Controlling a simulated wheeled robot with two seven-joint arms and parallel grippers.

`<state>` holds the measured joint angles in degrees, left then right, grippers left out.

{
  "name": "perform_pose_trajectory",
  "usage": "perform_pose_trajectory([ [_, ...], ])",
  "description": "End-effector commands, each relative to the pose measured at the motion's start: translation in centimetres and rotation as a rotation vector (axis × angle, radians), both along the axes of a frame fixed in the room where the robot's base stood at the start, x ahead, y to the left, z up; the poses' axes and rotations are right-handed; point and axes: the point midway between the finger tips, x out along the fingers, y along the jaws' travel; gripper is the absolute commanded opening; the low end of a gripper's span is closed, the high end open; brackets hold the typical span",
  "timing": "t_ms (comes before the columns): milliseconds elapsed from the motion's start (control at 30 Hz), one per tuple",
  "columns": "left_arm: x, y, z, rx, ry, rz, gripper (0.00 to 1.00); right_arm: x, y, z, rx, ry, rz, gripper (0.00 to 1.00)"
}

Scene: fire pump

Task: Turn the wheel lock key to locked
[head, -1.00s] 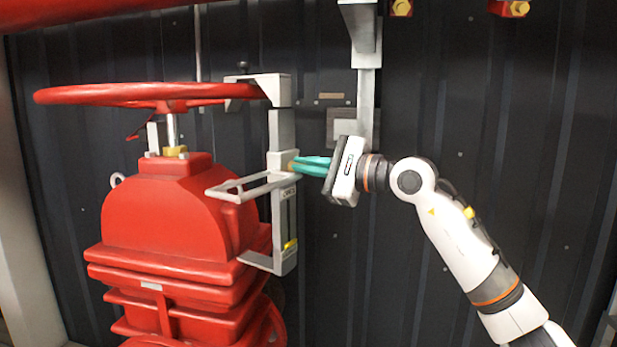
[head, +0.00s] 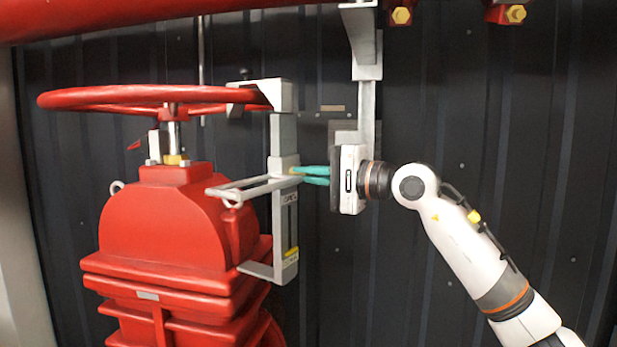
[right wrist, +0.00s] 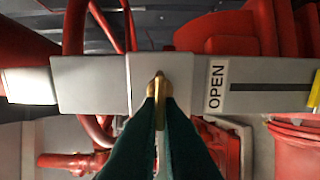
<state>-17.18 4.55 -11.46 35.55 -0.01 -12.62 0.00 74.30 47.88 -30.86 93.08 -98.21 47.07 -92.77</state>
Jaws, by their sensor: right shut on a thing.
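The wheel lock (head: 284,215) is a grey metal bracket standing beside the red valve. Its upper end reaches the rim of the red handwheel (head: 130,96). In the right wrist view a small brass key (right wrist: 159,88) sticks out of the grey lock body (right wrist: 185,75). An "OPEN" label (right wrist: 215,87) and a dark slot lie to the right of the key there. My right gripper (head: 298,175) comes in from the right with teal fingers and is shut on the key. The fingertips (right wrist: 159,103) hide part of the key. My left gripper is out of view.
The red valve body (head: 165,225) fills the lower left, with a grey bar frame (head: 240,187) jutting out in front of it. A grey post (head: 366,100) stands close behind my right gripper. A dark corrugated wall (head: 520,120) closes the back.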

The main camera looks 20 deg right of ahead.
Motion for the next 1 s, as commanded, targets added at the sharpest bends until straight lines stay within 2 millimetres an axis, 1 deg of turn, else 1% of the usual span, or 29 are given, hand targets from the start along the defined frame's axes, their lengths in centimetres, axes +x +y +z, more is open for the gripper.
perform_pose_trajectory([
  [467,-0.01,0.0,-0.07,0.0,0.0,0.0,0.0,0.0,0.08,-0.12,-0.012,-0.007,0.002,0.0],
  [500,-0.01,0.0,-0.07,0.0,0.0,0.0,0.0,0.0,0.08,-0.12,-0.013,-0.006,0.001,0.09],
  [567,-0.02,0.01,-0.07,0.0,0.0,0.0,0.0,0.01,0.07,-0.12,-0.013,-0.006,0.001,0.19],
  [600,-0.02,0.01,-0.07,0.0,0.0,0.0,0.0,0.0,0.06,-0.12,-0.012,-0.007,0.001,0.25],
  [633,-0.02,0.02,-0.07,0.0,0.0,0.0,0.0,0.0,0.06,-0.11,-0.012,-0.007,0.001,0.27],
  [867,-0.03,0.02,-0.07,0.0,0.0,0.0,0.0,0.0,0.03,-0.08,-0.011,-0.007,0.001,0.27],
  [1000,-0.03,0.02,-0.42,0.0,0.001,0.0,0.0,-0.51,-0.5,-0.2,-0.011,-0.007,-0.002,0.27],
])
